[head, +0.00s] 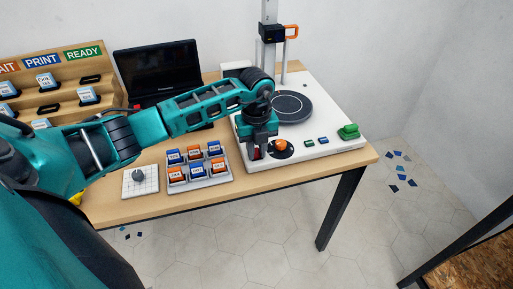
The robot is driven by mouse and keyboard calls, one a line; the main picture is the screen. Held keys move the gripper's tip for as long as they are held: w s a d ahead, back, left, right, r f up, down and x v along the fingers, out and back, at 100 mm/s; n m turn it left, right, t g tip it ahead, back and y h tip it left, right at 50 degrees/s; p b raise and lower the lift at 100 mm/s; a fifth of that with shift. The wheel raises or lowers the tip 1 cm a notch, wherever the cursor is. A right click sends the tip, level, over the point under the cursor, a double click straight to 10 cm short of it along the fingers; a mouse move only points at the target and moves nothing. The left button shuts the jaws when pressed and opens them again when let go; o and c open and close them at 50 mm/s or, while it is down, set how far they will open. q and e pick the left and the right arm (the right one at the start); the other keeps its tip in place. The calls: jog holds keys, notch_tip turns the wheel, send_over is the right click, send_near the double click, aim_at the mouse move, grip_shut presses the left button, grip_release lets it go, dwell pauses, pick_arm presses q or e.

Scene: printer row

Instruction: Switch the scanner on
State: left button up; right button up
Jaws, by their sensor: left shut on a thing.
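The scanner (318,99) has a white base, a round dark turntable (291,107) and an upright column at the back. Along its front edge are an orange knob (282,146) on a black dial, small dark green and blue buttons (316,141) and a large green button (349,131). My left gripper (257,150) points down at the base's front left corner, just left of the orange knob. It is shut on a small dark red part there, mostly hidden by the fingers. I cannot tell exactly what that part is. My right gripper is out of view.
A grey tray (201,184) with several blue and orange labelled blocks sits left of the scanner. A gridded white plate (141,182) with a grey knob lies farther left. A black laptop (157,70) and a wooden rack (57,66) stand behind. The table's right edge is near the scanner.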

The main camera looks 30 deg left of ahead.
pick_arm(q)
grip_shut()
jog(key=shift+w+a+g+h, duration=0.25)
jog(key=shift+a+g+h, duration=0.05)
jog(key=shift+g+h, duration=0.4)
jog(key=shift+w+a+g+h+b, duration=0.15)
jog(key=shift+g+h+b, duration=0.2)
jog(key=shift+g+h, duration=0.35)
jog(key=shift+r, duration=0.1)
jog(key=o, duration=0.8)
grip_release()
jog(key=shift+o, duration=0.2)
jog(key=v, duration=1.3)
jog(key=shift+a, duration=0.25)
